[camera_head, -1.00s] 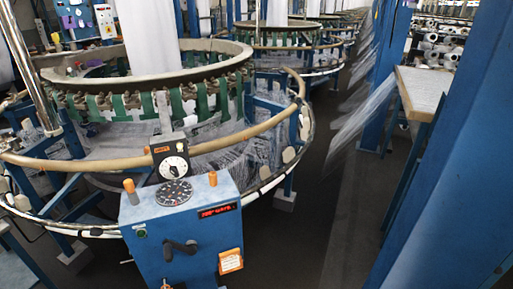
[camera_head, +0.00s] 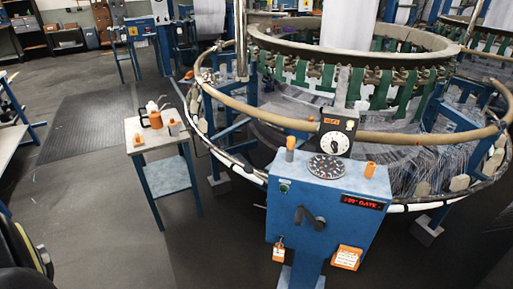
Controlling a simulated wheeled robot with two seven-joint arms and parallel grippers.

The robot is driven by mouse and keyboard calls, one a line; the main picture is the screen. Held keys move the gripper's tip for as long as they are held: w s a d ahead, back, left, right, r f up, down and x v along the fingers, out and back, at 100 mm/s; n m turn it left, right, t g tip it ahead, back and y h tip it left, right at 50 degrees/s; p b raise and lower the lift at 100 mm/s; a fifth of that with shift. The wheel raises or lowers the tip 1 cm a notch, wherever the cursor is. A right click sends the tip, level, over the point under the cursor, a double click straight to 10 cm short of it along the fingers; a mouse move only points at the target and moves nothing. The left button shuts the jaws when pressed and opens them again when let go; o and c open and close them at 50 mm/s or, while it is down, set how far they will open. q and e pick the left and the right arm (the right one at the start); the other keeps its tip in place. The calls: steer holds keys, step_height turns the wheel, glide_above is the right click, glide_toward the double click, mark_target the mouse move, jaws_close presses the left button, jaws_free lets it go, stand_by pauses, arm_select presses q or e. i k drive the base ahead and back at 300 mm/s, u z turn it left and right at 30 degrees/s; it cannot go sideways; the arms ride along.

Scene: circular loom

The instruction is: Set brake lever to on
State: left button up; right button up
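The blue control box (camera_head: 330,205) stands in front of the circular loom (camera_head: 345,85). A dark crank-shaped lever (camera_head: 309,217) is on its front face; I cannot read any on or off mark beside it. An orange-topped post (camera_head: 290,149) rises at the box's left rear and an orange knob (camera_head: 370,169) sits at its top right. A round dark dial (camera_head: 326,167) lies on top, with a white-faced dial (camera_head: 335,142) behind it. A red-lit display (camera_head: 362,202) is on the front, its text too small to read surely. Neither gripper is in view.
A small side table (camera_head: 165,172) with an orange-handled can (camera_head: 152,116) stands left of the loom. Orange tags (camera_head: 347,257) hang low on the box. Open floor and a dark mat (camera_head: 88,127) lie to the left. The loom's tan ring rail (camera_head: 250,113) curves behind the box.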

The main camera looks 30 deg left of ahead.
mark_target(248, 168)
steer(key=u, duration=1.8)
steer(key=i, duration=0.95)
steer(key=u, duration=0.05)
